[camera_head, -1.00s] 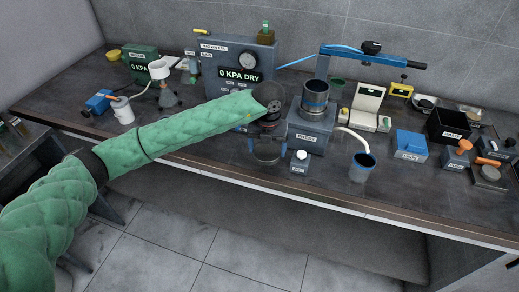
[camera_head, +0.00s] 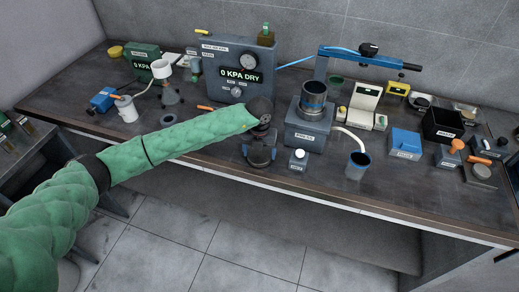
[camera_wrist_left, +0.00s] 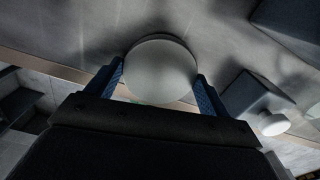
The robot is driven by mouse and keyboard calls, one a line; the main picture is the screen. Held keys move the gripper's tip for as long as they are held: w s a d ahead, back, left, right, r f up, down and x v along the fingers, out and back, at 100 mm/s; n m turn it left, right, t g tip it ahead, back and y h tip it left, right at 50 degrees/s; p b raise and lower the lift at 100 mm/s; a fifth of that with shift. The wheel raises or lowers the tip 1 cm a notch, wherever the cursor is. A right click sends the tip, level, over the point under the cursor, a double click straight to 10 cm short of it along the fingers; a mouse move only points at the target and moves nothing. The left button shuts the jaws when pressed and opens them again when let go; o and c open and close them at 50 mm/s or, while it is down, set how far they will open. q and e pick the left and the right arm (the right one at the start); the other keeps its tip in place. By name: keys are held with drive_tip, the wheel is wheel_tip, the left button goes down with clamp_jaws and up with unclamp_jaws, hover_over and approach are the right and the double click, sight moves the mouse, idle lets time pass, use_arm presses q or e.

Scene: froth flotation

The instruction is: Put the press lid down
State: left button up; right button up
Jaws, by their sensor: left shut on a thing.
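My left gripper (camera_head: 260,156) is over the front of the bench, left of the press (camera_head: 306,138). In the left wrist view its two blue fingers (camera_wrist_left: 160,88) are shut on a round, smooth grey disc (camera_wrist_left: 160,68), which looks to be the press lid. The disc's underside is hidden, so I cannot tell whether it touches the bench. The press is a blue-grey block with a dark cylinder (camera_head: 313,97) standing on top; the cylinder's top looks open. My right gripper is not in view.
A small box with a white knob (camera_head: 298,159) stands close right of my left gripper; it also shows in the left wrist view (camera_wrist_left: 273,122). A blue cup (camera_head: 359,166) is farther right. A grey gauge unit (camera_head: 238,62) stands behind. The bench's front edge is close.

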sight(259, 154)
use_arm(q)
drive_tip(key=shift+f, duration=0.15)
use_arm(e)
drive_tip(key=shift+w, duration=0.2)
use_arm(q)
drive_tip(key=o, duration=1.2)
drive_tip(key=shift+c, duration=0.2)
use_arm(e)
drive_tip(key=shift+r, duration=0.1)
use_arm(q)
drive_tip(key=shift+r, duration=0.25)
drive_tip(key=shift+r+b, duration=0.1)
drive_tip(key=shift+b, duration=0.25)
wheel_tip(259, 154, up, 7)
drive_tip(key=b, duration=0.4)
drive_tip(key=shift+r+b, duration=0.9)
drive_tip(key=shift+r, duration=1.4)
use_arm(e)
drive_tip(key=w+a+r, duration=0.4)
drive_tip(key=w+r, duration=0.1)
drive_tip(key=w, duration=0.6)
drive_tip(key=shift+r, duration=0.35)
